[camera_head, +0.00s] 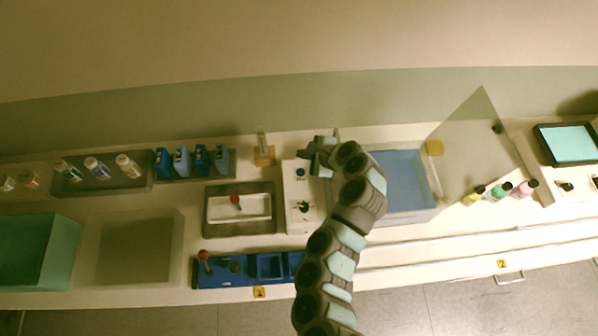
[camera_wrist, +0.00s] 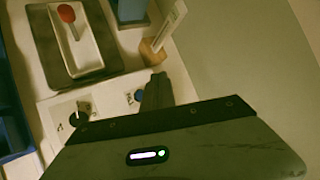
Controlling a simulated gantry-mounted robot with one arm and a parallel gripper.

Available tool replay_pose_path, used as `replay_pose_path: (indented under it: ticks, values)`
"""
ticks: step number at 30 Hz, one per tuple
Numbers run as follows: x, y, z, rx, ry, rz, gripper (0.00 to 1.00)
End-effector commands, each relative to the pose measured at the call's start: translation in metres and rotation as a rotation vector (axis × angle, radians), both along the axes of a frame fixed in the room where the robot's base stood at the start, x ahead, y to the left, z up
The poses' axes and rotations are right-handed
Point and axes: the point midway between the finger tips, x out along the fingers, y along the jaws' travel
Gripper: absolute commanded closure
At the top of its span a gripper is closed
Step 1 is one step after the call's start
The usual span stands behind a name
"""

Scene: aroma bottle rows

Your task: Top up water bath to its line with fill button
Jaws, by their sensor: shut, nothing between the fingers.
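The water bath (camera_head: 437,203) stands right of my arm with blue water (camera_head: 405,175) in it; its clear lid (camera_head: 480,150) is raised at the right. My arm hides the bath's left part, and I cannot make out a fill line. A white control panel (camera_head: 292,222) left of the bath carries a blue button (camera_head: 300,172) and a black knob (camera_head: 304,207). In the wrist view the blue button (camera_wrist: 139,96) is just beside the shut fingers of my gripper (camera_wrist: 157,80). My gripper (camera_head: 314,160) is empty, near the panel's back end; whether it touches the button cannot be told.
Blue holders (camera_head: 240,270) line the front.

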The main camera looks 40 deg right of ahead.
Motion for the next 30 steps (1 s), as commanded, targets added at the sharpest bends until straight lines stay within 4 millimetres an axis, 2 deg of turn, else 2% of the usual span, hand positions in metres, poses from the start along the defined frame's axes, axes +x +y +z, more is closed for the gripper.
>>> replay_pose_path:
  ticks: [8, 13, 27, 30]
  values:
    - [0.000, 0.000, -0.002, -0.002, -0.001, -0.001, 1.00]
    - [0.000, -0.001, -0.013, -0.002, -0.001, -0.003, 1.00]
    - [0.001, 0.000, -0.078, -0.003, -0.001, 0.000, 1.00]
    - [0.001, -0.001, -0.085, -0.004, -0.002, -0.002, 1.00]
